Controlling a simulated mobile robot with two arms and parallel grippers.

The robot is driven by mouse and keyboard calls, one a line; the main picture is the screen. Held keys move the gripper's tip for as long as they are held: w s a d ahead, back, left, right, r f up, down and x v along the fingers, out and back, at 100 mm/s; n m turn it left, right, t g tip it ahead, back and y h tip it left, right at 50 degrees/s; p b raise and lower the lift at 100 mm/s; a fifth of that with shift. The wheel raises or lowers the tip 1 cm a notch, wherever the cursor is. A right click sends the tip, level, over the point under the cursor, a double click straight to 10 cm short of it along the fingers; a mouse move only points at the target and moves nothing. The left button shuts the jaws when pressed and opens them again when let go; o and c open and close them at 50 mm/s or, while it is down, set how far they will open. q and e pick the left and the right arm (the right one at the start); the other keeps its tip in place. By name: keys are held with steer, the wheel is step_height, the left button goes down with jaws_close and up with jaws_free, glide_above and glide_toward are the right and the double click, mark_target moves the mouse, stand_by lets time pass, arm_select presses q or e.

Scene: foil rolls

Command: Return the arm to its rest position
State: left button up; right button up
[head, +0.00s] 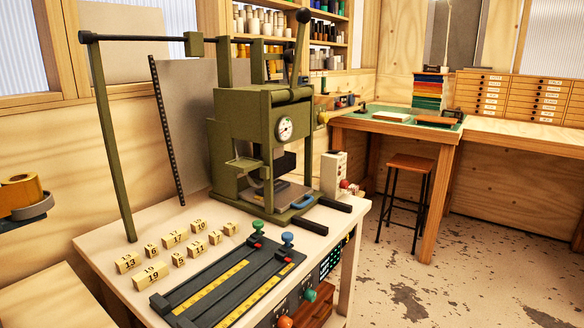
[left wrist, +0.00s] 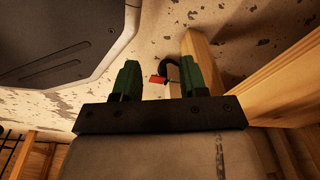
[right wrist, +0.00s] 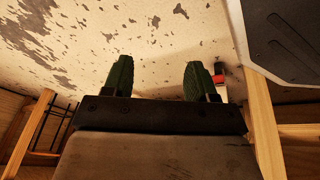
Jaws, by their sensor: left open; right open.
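My left gripper (left wrist: 157,82) shows in the left wrist view with its two green fingers wide apart and nothing between them except background. It hangs over the speckled floor. My right gripper (right wrist: 158,78) shows in the right wrist view, also open and empty, over the floor. Neither gripper nor arm shows in the head view. A dark grey panel, possibly part of my own base, shows at the upper left of the left wrist view and the upper right of the right wrist view.
A green press (head: 262,140) stands on a pale table (head: 90,243), with several numbered wooden blocks (head: 150,275) and a black slotted plate (head: 190,293) in front. A stool (head: 408,168) and a workbench (head: 385,123) stand at the right. The floor (head: 470,230) between is clear.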

arm_select(q)
steer(key=s+a+r+p, duration=0.2)
steer(key=s+r+p, duration=0.4)
steer(key=s+p, duration=0.5)
steer(key=p, duration=0.2)
steer(key=shift+g+p, duration=0.3)
steer(key=shift+g, duration=0.1)
arm_select(e)
steer(key=s+d+r+g, duration=0.1)
steer(key=s+r, duration=0.1)
steer(key=s, duration=0.6)
steer(key=s+r+m+g, duration=0.1)
steer(key=s+r, duration=0.1)
steer(key=s, duration=0.6)
steer(key=shift+d+r, duration=0.25)
steer(key=shift+d, duration=0.15)
